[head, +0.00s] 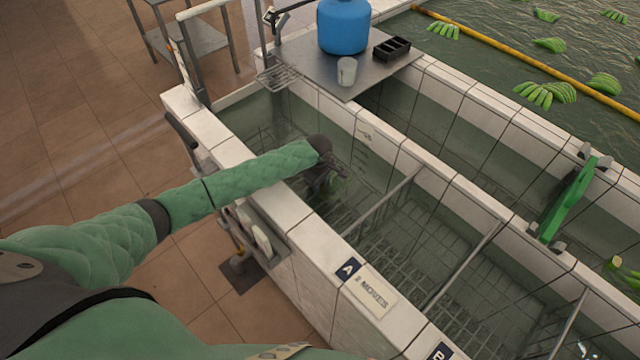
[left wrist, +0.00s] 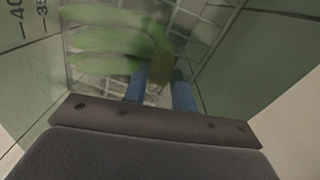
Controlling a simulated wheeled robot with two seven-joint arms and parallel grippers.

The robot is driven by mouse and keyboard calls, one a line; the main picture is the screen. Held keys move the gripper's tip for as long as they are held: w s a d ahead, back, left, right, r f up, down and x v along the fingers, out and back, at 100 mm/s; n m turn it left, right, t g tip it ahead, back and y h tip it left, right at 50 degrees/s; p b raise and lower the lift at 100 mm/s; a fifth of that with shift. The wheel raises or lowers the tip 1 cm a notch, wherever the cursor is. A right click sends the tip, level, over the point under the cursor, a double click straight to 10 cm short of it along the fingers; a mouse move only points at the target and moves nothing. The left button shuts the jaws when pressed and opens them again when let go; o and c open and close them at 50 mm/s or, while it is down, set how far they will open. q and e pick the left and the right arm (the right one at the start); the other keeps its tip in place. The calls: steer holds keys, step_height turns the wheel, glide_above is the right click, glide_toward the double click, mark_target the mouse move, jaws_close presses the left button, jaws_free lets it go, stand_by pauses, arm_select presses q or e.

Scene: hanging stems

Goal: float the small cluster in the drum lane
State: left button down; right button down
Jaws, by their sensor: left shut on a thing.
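My left gripper (head: 328,190) reaches down into the near tiled trough (head: 262,115), at its section left of the first cross bar. It is shut on a small green banana cluster (left wrist: 120,42), whose fingers point left in the left wrist view. The gripper's blue fingers (left wrist: 160,90) hold it at the crown. In the head view only a bit of the cluster (head: 338,184) shows beneath the gripper. I cannot tell whether it touches the water. A blue drum (head: 343,25) stands on a steel plate across the troughs' far end. My right gripper is not in view.
Cross bars (head: 385,208) divide the near trough; its front rim carries an "A" sign (head: 347,269). A white cup (head: 347,70) and black tray (head: 392,48) sit on the plate. Several banana clusters (head: 545,93) float beyond a yellow boom (head: 520,63).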

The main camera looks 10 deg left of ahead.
arm_select(q)
steer(key=c, duration=1.1)
jaws_free()
steer(key=shift+o, duration=0.2)
